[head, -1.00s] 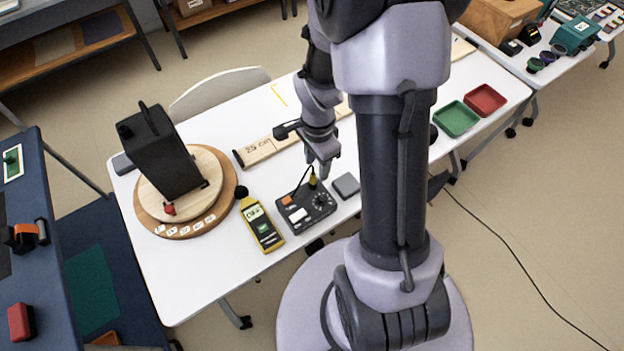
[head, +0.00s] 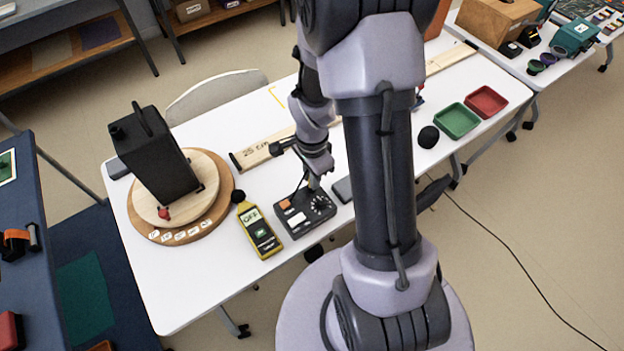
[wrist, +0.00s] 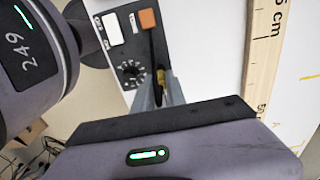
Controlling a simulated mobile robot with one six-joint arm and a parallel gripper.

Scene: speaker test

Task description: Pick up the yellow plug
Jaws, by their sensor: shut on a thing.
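The yellow plug (wrist: 162,77) shows as a small yellow piece between my gripper's fingers in the wrist view, at the dark control box (wrist: 134,50). My gripper (wrist: 160,93) is shut on it. A dark cable runs from the plug past the box's orange button. In the head view my gripper (head: 314,184) is low over the back edge of the control box (head: 303,213), and the plug is mostly hidden by the fingers. I cannot tell whether the plug still sits in its socket.
A yellow sound meter (head: 259,232) lies left of the box. A black speaker (head: 157,155) stands on a round wooden turntable (head: 226,190). A grey block (head: 343,190) lies right of the box. A wooden ruler (head: 262,150) lies behind. Green (head: 457,121) and red (head: 486,101) trays are farther right.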

